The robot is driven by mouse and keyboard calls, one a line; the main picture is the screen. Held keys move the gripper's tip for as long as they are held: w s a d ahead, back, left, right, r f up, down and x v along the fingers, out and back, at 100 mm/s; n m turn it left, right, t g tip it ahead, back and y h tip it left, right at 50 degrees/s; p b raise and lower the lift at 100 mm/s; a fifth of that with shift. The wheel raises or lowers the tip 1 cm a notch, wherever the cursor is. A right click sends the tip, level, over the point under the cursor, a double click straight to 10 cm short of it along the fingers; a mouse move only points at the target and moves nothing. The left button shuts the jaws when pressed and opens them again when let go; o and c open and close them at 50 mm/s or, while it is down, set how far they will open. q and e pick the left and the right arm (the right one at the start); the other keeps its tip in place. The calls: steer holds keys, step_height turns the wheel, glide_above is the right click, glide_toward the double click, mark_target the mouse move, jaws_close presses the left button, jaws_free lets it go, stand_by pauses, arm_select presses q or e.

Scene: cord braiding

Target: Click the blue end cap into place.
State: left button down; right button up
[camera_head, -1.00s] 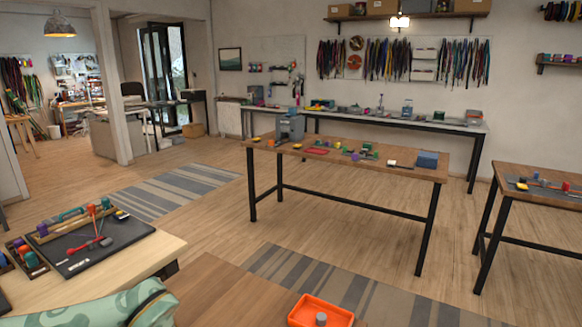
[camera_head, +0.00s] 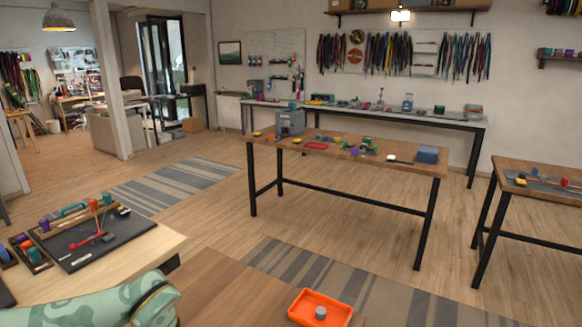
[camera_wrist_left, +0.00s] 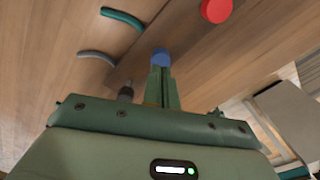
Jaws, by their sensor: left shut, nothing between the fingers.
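In the left wrist view my left gripper (camera_wrist_left: 162,78) has its green fingers together. A small blue piece (camera_wrist_left: 160,56), which looks like the blue end cap, shows right at the fingertips, on the far side of them. I cannot tell whether the fingers touch it or whether it is fully seated on anything. In the head view my left arm's camouflage sleeve lies at the bottom left, and its gripper is out of that picture. My right gripper is in neither view.
Near the blue piece, a teal curved piece (camera_wrist_left: 122,18), a grey curved piece (camera_wrist_left: 97,57) and a red round piece (camera_wrist_left: 216,10) lie on wood. An orange tray (camera_head: 300,309) holds a grey cylinder (camera_head: 320,312). A black mat (camera_head: 125,228) lies on the left table.

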arm_select(q)
step_height(320, 180, up, 6)
steer(key=p, duration=0.4)
steer(key=shift+r+p, duration=0.15)
steer(key=shift+p, duration=0.15)
